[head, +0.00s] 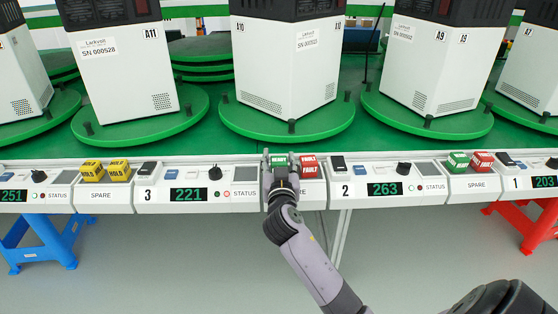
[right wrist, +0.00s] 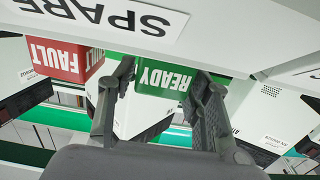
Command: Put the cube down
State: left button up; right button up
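A green READY cube (right wrist: 165,80) is between the two fingers of my right gripper (right wrist: 164,92) in the right wrist view. The fingers are close against its two sides. In the head view the right gripper (head: 280,164) is at the SPARE section between stations 3 and 2, and the green cube (head: 279,159) shows between its fingertips. The cube is level with the red FAULT cube (head: 310,166) just to its right. The gripper hides the front of the green cube, and I cannot tell whether its underside touches the surface. My left gripper is not in view.
Another SPARE section holds two yellow HOLD cubes (head: 118,170); another, at right, holds a green cube (head: 458,161) and a red cube (head: 482,160). Knobs such as the black knob (head: 214,173) stand along the panel. White machines stand on green turntables (head: 288,130) behind.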

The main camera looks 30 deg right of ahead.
jog(key=shift+o, duration=0.8)
jog(key=shift+r, duration=0.1)
jog(key=v, duration=1.1)
jog(key=s+a+f+n+g+y, duration=0.25)
jog(key=s+f, duration=0.25)
jog(key=f, duration=0.6)
jog(key=s+a+f+n+g+y, duration=0.25)
jog(key=s+f+g, duration=0.2)
jog(key=f, duration=0.55)
jog(key=s+a+f+n+g+y, duration=0.1)
jog(key=s+a+f+g+y, duration=0.1)
jog(key=s+f, duration=0.3)
jog(key=s+a+f+n+g+y, duration=0.2)
jog(key=s+a+f+g, duration=0.1)
jog(key=s, duration=0.6)
jog(key=shift+a+f, duration=0.9)
jog(key=shift+f, duration=0.05)
